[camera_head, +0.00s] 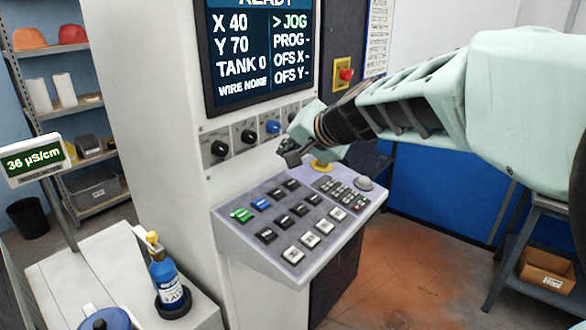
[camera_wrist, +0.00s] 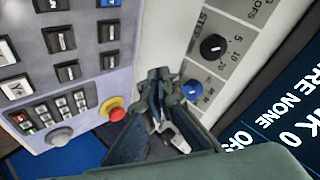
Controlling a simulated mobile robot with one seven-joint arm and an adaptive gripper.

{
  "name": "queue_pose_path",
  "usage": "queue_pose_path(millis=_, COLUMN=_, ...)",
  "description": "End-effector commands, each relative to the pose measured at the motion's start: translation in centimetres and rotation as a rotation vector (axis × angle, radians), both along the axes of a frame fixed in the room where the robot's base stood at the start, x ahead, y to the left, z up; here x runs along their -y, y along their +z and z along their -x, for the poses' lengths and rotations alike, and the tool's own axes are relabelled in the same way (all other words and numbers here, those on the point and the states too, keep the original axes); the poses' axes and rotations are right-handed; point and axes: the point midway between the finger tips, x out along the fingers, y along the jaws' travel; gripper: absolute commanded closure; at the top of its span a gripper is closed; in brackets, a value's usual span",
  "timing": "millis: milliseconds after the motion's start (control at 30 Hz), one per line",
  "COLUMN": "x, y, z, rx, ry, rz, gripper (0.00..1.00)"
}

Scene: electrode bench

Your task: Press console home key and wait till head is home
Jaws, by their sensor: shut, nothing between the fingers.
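The console's key panel (camera_head: 234,238) slopes below the screen, with rows of dark and white keys, a green key (camera_head: 242,215) and a blue key (camera_head: 261,203). The key labels are too small to read, so I cannot tell which is the home key. The screen (camera_head: 262,50) reads READY, X 40, Y 70, TANK 0, WIRE NONE, with the marker at JOG. My gripper (camera_head: 290,155) is shut and empty, above the panel's back edge near the dials. In the wrist view my gripper (camera_wrist: 160,76) is apart from the keys (camera_wrist: 62,42). The head is not in view.
An emergency stop (camera_wrist: 113,109) with a yellow base sits close to my gripper. Dials (camera_head: 220,148) line the console front, including a blue one (camera_head: 273,127). A bench at left holds a blue bottle (camera_head: 168,280) and a meter (camera_head: 34,160) reading 36 µS/cm.

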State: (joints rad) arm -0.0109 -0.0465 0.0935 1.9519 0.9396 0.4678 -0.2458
Motion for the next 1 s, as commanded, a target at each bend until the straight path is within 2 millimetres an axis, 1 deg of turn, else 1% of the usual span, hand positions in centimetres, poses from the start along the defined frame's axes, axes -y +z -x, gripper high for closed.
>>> queue_pose_path(millis=267, x=0.0, y=0.0, z=0.0, rx=0.003, ry=0.0, rz=0.001, gripper=1.0)
queue_pose_path(millis=467, x=-0.1, y=-1.0, z=-0.1, rx=0.002, ry=0.0, rz=0.001, gripper=1.0)
queue_pose_path(millis=667, x=-0.4, y=-3.4, z=-0.4, rx=-0.001, ry=-0.001, rz=0.002, gripper=1.0)
queue_pose_path(millis=900, x=-1.0, y=-6.9, z=-0.8, rx=0.001, ry=-0.001, rz=0.001, gripper=1.0)
queue_pose_path(millis=1000, x=-1.2, y=-7.9, z=-1.0, rx=0.002, ry=-0.001, rz=0.002, gripper=1.0)
